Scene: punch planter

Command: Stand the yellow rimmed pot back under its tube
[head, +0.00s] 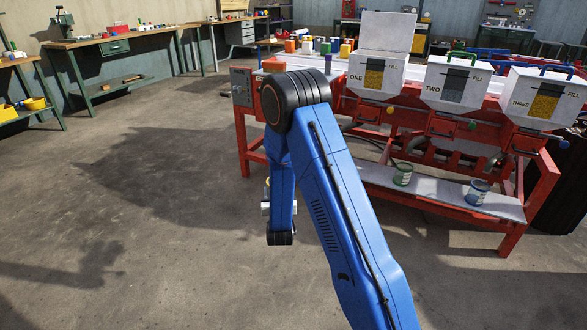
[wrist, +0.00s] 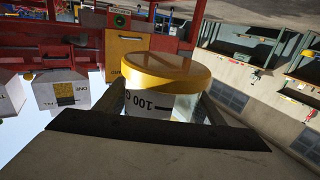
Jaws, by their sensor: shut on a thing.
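The pot with the yellow rim (wrist: 165,72) is between the two fingers of my gripper (wrist: 160,103) in the wrist view. Its pale side carries dark lettering that reads "100 C", upside down in that picture, as is the room behind. My gripper is shut on the pot's sides. In the head view my blue arm hides most of the gripper and the pot, left of the red bench. The shelf (head: 440,190) of the bench carries a green pot (head: 403,174) and a blue pot (head: 477,192). A grey tube (head: 416,143) hangs above the green pot.
Hoppers marked ONE (head: 377,74), TWO (head: 455,83) and THREE (head: 543,97) top the red bench (head: 243,145). My arm covers the shelf's left end. Workbenches (head: 110,38) line the back left. The floor to the left is clear.

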